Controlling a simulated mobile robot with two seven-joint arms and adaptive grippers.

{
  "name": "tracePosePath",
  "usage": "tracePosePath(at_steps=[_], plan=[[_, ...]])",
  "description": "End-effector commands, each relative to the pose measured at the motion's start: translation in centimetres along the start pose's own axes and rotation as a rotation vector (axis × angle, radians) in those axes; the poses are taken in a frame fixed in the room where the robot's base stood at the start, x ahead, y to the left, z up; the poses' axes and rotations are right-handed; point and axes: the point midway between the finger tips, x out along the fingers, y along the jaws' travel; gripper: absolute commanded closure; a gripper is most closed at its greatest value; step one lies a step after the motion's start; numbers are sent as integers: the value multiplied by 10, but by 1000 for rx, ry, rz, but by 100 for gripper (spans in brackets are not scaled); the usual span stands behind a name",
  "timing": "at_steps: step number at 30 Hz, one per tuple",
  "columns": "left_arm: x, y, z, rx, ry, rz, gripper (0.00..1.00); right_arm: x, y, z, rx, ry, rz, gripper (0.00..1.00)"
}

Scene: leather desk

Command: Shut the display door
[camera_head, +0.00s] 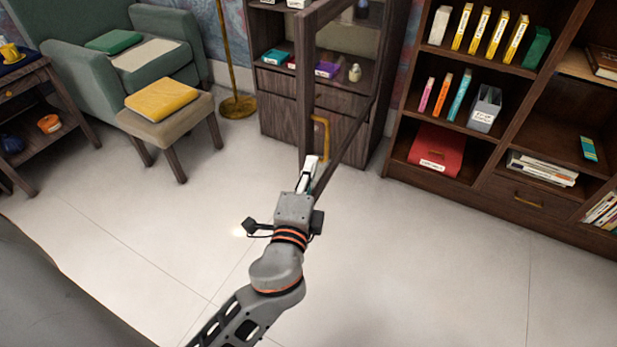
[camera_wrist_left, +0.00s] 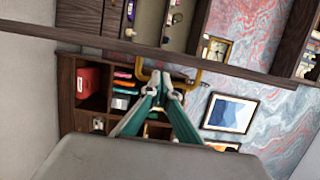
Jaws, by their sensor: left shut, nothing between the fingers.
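The display door (camera_head: 306,95) is a dark wooden frame. It stands open, swung out from the display cabinet (camera_head: 278,82) toward me. Its brass handle (camera_head: 325,128) is near the free edge. My left gripper (camera_head: 311,165) is shut and empty, close to the lower part of that edge. In the left wrist view the door frame (camera_wrist_left: 80,40) crosses the picture at a slant. The brass handle (camera_wrist_left: 203,82) shows just beyond the shut fingertips (camera_wrist_left: 163,82). I cannot tell whether they touch the door. My right gripper is out of view.
A bookcase (camera_head: 484,180) with binders and a red box (camera_head: 437,150) stands on the right. A green armchair (camera_head: 75,65), a footstool (camera_head: 168,118) and a floor lamp (camera_head: 238,105) are on the left. The pale floor (camera_head: 420,260) is clear in front.

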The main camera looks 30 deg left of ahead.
Motion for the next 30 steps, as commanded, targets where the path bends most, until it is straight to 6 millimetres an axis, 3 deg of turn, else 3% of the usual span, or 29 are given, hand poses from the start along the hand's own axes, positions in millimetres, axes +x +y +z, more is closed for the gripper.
tracePosePath(at_steps=[3, 10, 24, 30], plan=[[21, 0, 0, 1, -1, -2, 100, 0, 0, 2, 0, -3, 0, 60], [44, 2, 0, 0, 0, 1, 100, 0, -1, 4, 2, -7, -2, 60], [49, 1, 1, -1, 1, 2, 100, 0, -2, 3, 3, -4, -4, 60], [52, 0, 11, 2, 13, 0, 100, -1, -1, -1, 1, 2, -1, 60]])
